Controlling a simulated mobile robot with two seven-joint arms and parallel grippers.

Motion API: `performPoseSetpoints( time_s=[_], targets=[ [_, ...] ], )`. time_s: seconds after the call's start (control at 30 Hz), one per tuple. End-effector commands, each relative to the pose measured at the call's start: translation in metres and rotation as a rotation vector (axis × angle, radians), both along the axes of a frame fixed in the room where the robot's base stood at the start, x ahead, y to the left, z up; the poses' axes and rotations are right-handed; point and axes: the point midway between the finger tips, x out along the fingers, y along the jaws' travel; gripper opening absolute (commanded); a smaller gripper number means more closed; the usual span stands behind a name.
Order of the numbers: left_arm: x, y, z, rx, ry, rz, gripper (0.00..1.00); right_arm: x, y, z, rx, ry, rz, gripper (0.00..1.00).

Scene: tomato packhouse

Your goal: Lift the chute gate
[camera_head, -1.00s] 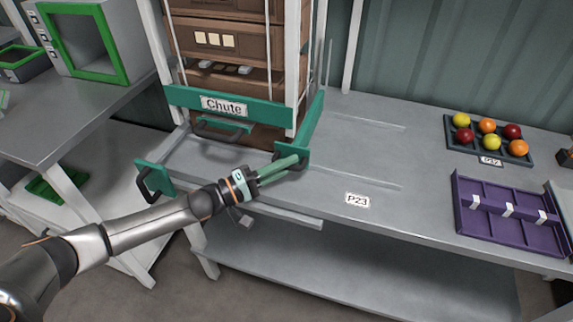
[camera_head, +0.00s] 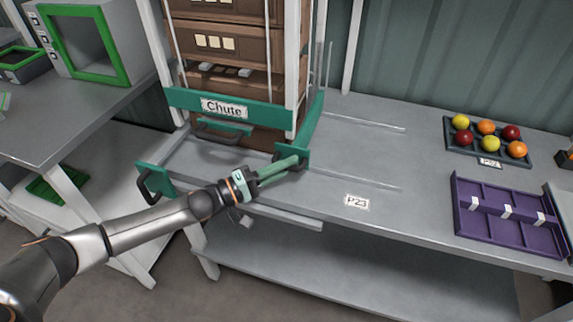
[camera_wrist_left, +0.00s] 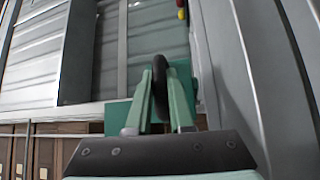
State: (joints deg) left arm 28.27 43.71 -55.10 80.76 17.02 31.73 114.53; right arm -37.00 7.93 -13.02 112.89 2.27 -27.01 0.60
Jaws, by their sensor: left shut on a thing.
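The chute (camera_head: 180,98) is a tall frame with white posts and a green crossbar labelled "Chute", with brown boxes stacked inside. Low under the crossbar is a green strip with a dark handle (camera_head: 222,130), which I take for the gate. Green end plates with black handles stand at the front left (camera_head: 150,185) and front right (camera_head: 307,157). My left gripper (camera_head: 294,162) is shut on the black handle of the right plate. The wrist view shows that dark handle (camera_wrist_left: 160,82) between the green fingers (camera_wrist_left: 160,110). My right gripper is not in view.
The grey bench (camera_head: 400,210) is clear around the P23 label. A dark tray (camera_head: 447,140) of coloured tomatoes and a purple divided crate (camera_head: 500,240) stand to the right. A green-framed box (camera_head: 125,70) stands on the left table (camera_head: 70,120).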

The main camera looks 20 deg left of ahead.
Motion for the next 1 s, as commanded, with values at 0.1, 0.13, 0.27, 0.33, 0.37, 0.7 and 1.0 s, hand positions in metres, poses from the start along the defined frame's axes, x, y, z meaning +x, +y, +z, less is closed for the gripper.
performPoseSetpoints(
  time_s=[0.1,0.13,0.27,0.33,0.37,0.7,1.0],
  targets=[
    [0.001,0.001,0.025,-0.003,-0.007,0.000,0.00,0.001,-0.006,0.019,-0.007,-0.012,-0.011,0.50],
    [0.001,0.001,0.031,-0.003,-0.007,-0.001,0.00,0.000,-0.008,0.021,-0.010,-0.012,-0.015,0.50],
    [0.001,0.001,0.054,-0.004,-0.009,-0.001,0.00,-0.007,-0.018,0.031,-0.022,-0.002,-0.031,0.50],
    [0.001,0.001,0.066,-0.004,-0.009,0.000,0.00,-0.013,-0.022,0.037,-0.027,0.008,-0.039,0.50],
    [0.001,0.001,0.071,-0.004,-0.009,0.000,0.00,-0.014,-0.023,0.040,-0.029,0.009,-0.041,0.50],
    [0.001,0.001,0.107,-0.003,-0.008,0.001,0.00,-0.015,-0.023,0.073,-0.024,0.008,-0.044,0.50],
    [0.002,0.001,0.109,-0.006,-0.015,0.000,0.00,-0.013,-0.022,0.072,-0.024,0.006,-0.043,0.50]
  ],
)
